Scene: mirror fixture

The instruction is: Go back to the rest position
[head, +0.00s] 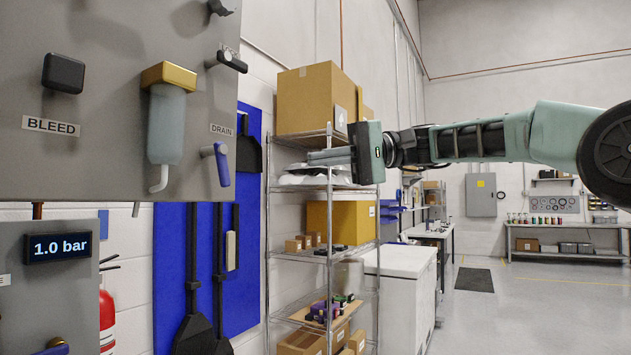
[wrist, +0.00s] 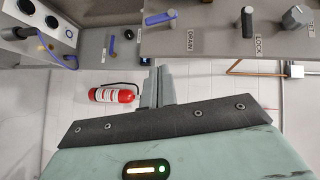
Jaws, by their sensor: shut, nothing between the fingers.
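My gripper (head: 327,157) is at the end of my arm, which reaches in from the right edge of the head view. Its fingers point left toward the grey panel (head: 105,180) and are shut with nothing between them. They are apart from the panel in the picture. In the wrist view my gripper's closed fingers (wrist: 157,86) show at the middle, below the panel's lower edge.
The panel carries a blue-handled drain valve (head: 221,164), a filter bowl (head: 166,125) and a black bleed knob (head: 63,72). A display (head: 58,247) reads 1.0 bar. A wire shelf (head: 330,190) with boxes stands behind my gripper. A fire extinguisher (wrist: 113,95) is on the wall.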

